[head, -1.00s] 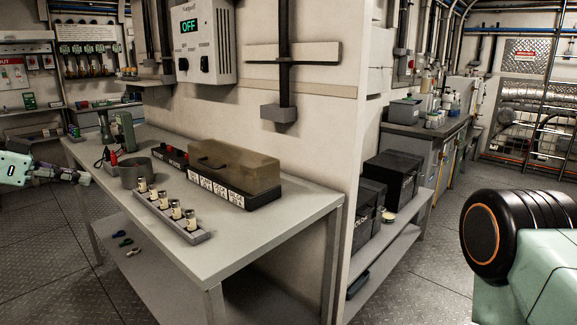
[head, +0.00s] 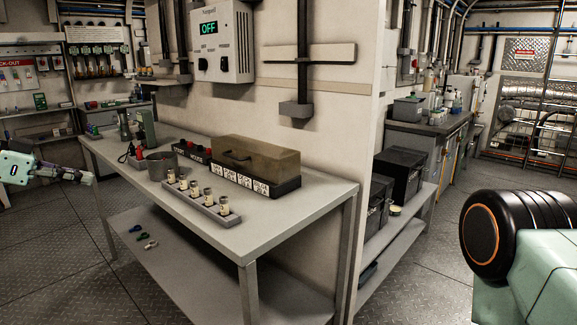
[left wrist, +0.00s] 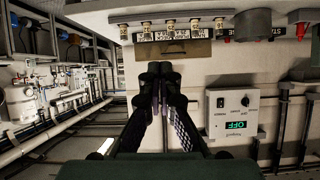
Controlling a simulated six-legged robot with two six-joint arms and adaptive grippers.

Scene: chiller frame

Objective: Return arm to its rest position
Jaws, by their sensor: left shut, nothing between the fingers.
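My left gripper (head: 84,177) is at the left edge of the head view, in free air beside the left end of the grey workbench (head: 262,232). The left wrist view shows its fingers (left wrist: 160,72) brought together with nothing between them. The bench and wall appear turned over in that view. At the right of the head view part of my own arm shows, a pale green link with a black rounded joint. My right gripper is not in view.
On the bench are a holder with several small jars (head: 207,197), a grey pot (head: 161,165) and a long box with a brownish cover (head: 258,162). A control box reading OFF (head: 222,45) hangs on the wall. Black cases (head: 398,175) sit on a shelf to the right. Floor is clear in front.

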